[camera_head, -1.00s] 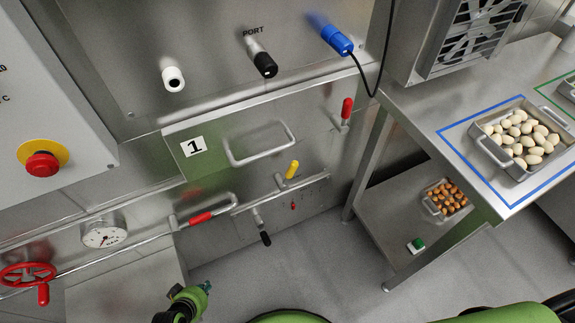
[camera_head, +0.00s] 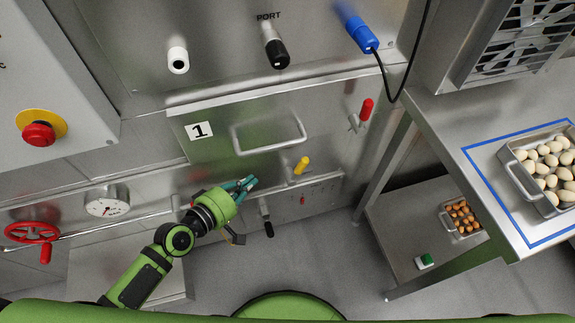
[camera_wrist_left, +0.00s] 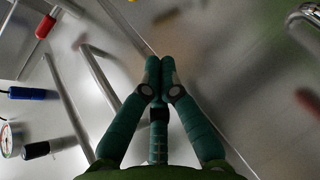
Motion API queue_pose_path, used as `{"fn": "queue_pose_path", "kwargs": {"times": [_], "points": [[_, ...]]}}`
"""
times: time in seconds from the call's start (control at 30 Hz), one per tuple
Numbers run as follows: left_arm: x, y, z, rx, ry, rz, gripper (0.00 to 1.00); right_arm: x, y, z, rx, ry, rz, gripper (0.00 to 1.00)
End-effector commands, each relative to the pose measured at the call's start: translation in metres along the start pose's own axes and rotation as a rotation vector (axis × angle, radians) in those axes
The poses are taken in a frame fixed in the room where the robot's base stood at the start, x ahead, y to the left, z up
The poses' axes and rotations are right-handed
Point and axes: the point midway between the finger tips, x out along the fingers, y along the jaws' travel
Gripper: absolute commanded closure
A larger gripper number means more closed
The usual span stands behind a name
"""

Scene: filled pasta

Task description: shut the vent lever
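Several lever handles show on the steel machine front in the head view, and no readable label tells me which one is the vent lever. A yellow-handled lever (camera_head: 302,165) tilts up from the pipe, a black-handled lever (camera_head: 267,224) hangs below it, and a red-handled lever (camera_head: 366,110) stands upper right. My left gripper (camera_head: 248,183) is just left of the yellow lever, apart from it. In the left wrist view its teal fingertips (camera_wrist_left: 160,68) are together with nothing visible between them. The red sleeve on the pipe is hidden by my left arm in the head view. My right gripper is out of view.
A door handle (camera_head: 270,136) sticks out above my left gripper. A gauge (camera_head: 107,200) and red handwheel (camera_head: 32,233) are at left, near a red stop button (camera_head: 38,133). A steel table (camera_head: 440,115) with a tray of eggs (camera_head: 520,172) stands at right.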

Motion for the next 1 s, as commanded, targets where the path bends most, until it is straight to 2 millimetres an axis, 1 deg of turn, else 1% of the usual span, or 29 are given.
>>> {"fn": "queue_pose_path", "kwargs": {"times": [0.13,0.23,0.5,0.63,0.7,0.8,1.0], "points": [[0.009,0.000,0.000,-0.001,0.001,0.001,1.00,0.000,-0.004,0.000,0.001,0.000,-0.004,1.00],[0.023,0.001,0.000,-0.001,0.001,0.002,1.00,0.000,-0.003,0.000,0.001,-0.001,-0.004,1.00],[0.082,0.001,0.000,0.001,0.000,0.002,1.00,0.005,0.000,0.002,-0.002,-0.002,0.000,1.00],[0.106,0.000,0.002,0.000,0.000,0.001,1.00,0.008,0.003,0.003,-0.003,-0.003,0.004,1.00],[0.112,0.001,0.012,-0.002,-0.002,0.000,1.00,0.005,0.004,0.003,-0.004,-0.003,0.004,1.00],[0.121,0.000,0.020,0.000,0.000,0.000,1.00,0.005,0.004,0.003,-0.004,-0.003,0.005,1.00],[0.128,-0.001,0.028,0.002,0.000,-0.001,1.00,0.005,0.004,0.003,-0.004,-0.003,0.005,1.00]]}}
